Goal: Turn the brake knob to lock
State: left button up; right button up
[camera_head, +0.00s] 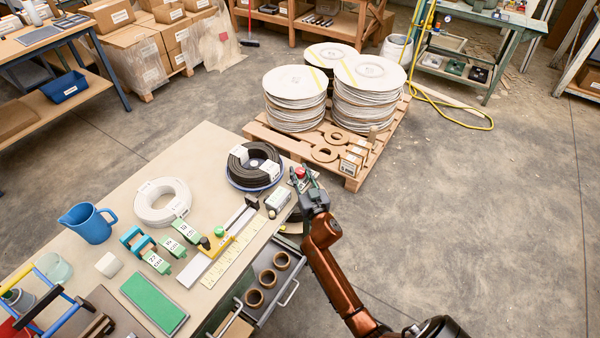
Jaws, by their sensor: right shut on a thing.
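My right arm reaches up from the bottom right to the right edge of the workbench (215,140). My right gripper (303,180) is at that edge, beside the black cable coils. A small red knob (299,172) shows at its fingertips, and the gripper is shut on it. The fingers hide part of the knob and its mount, and I cannot read any lock marking or how far the knob is turned. My left gripper is not in view.
A black coil (254,163), a white coil (162,201), a blue jug (87,222) and a yellow ruler (235,252) lie on the bench. Behind stands a pallet (262,133) of reels. Floor at right is clear.

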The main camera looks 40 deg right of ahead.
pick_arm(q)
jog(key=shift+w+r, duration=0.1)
